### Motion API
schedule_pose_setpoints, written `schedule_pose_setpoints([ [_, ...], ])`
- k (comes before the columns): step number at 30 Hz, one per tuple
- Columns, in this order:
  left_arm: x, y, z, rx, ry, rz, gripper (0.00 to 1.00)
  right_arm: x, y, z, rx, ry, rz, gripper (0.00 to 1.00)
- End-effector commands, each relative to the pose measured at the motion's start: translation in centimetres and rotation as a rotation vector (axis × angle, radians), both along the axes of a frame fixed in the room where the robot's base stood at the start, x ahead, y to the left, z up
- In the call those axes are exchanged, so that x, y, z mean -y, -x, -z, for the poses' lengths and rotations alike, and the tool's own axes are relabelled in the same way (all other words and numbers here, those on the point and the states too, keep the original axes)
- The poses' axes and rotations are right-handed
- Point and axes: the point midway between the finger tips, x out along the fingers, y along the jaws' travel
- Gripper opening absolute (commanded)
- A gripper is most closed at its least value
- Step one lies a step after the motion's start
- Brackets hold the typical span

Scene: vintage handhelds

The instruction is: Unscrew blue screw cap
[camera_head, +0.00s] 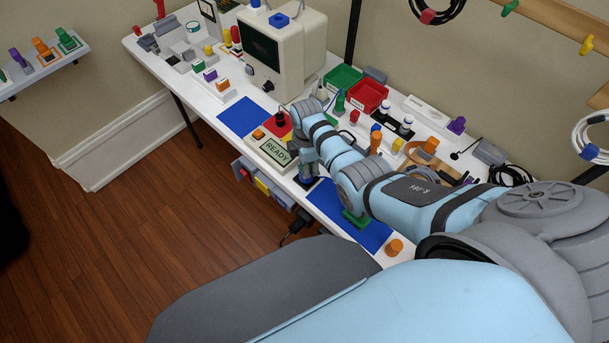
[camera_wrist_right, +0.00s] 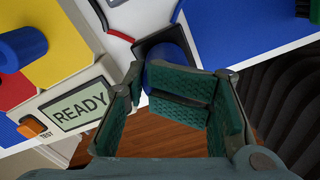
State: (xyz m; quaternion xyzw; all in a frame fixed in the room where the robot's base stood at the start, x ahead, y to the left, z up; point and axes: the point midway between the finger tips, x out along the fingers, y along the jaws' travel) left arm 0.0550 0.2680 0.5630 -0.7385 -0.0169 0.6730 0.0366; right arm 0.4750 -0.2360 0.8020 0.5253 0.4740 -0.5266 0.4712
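In the right wrist view a blue round part (camera_wrist_right: 166,58), which looks like the blue screw cap, sits in a dark holder at the table edge. It is partly hidden behind my right gripper (camera_wrist_right: 178,92). The gripper's green-padded fingers are spread apart around a clear gap, with nothing visibly held between them. Whether a finger touches the blue part I cannot tell. In the head view my right gripper (camera_head: 305,165) points down beside the READY device (camera_head: 272,152) at the table's front edge. My left gripper is not in view.
The READY device is close on the left in the wrist view, with a blue knob (camera_wrist_right: 22,48) on top. Blue mats (camera_head: 239,117) lie on the white table. An orange cylinder (camera_head: 395,247) stands near the front edge. Red (camera_head: 368,95) and green bins stand behind.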

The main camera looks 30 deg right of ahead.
Motion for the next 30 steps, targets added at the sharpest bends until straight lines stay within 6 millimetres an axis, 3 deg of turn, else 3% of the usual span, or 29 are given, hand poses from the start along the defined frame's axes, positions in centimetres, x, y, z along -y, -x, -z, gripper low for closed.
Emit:
schedule_pose_setpoints([
  [1,0.01,0.0,0.06,0.0,0.0,0.0,0.4,-0.17,0.7,0.53,-0.021,-0.002,-0.001,0.3],
  [6,0.02,0.01,0.07,-0.001,0.0,0.0,0.4,-0.21,0.5,0.44,-0.017,-0.002,-0.002,0.53],
  [30,0.06,0.01,0.08,0.0,0.001,-0.001,0.4,-0.04,0.1,0.2,-0.004,0.002,0.0,0.49],
])
